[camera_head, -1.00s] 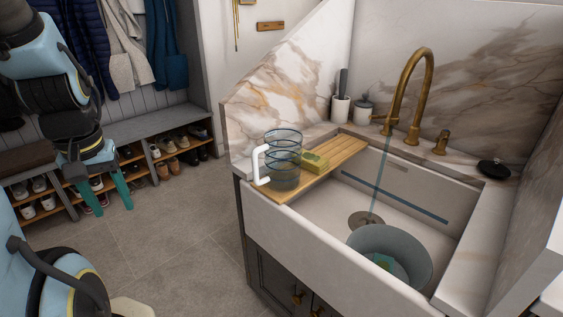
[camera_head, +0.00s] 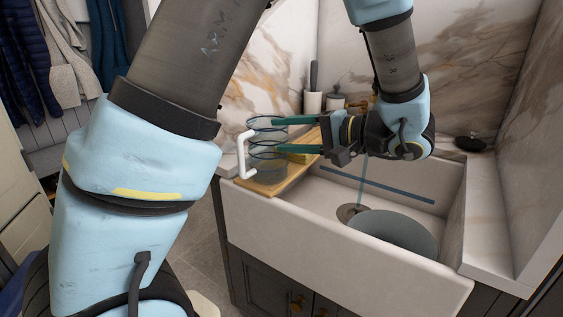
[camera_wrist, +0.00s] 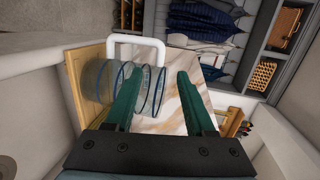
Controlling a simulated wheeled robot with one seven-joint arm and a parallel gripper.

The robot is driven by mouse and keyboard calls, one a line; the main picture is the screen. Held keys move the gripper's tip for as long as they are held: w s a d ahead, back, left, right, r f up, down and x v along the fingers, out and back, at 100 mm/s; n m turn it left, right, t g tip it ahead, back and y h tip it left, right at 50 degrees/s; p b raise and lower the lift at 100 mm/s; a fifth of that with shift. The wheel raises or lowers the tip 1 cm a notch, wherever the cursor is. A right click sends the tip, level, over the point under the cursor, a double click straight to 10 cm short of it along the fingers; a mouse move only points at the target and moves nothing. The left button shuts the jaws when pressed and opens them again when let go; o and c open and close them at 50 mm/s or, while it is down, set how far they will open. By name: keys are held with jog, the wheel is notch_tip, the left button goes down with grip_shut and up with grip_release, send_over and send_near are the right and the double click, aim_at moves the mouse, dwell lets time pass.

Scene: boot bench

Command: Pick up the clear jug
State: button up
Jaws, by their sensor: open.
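The clear jug (camera_head: 268,172) stands upright on a wooden board (camera_head: 290,183) across the left end of the sink. Its bluish see-through body has dark bands, and its white handle (camera_head: 242,155) faces left, away from my gripper. My gripper (camera_head: 262,136) comes in from the right, open, with its teal fingers one above the other. The upper finger is near rim height; the lower one overlaps the jug's body in the picture. In the wrist view the jug (camera_wrist: 98,82) appears sideways, with one finger of my gripper (camera_wrist: 158,76) across it and the other past its rim. Contact cannot be told.
A yellow-green sponge (camera_head: 298,157) is on the board beside the jug, partly hidden by my gripper. A grey bucket (camera_head: 395,232) stands in the sink (camera_head: 330,240) near the running water. White pots (camera_head: 313,102) stand behind. Coats and shelves are at the left.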

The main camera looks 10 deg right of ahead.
aim_at(251, 134)
jog(key=p+x, duration=0.1)
jog(key=x, duration=0.4)
jog(key=p+x, duration=0.1)
jog(key=x, duration=0.4)
jog(key=shift+w+d, duration=0.15)
jog(key=shift+w, duration=0.2)
grip_shut()
dwell(1.1)
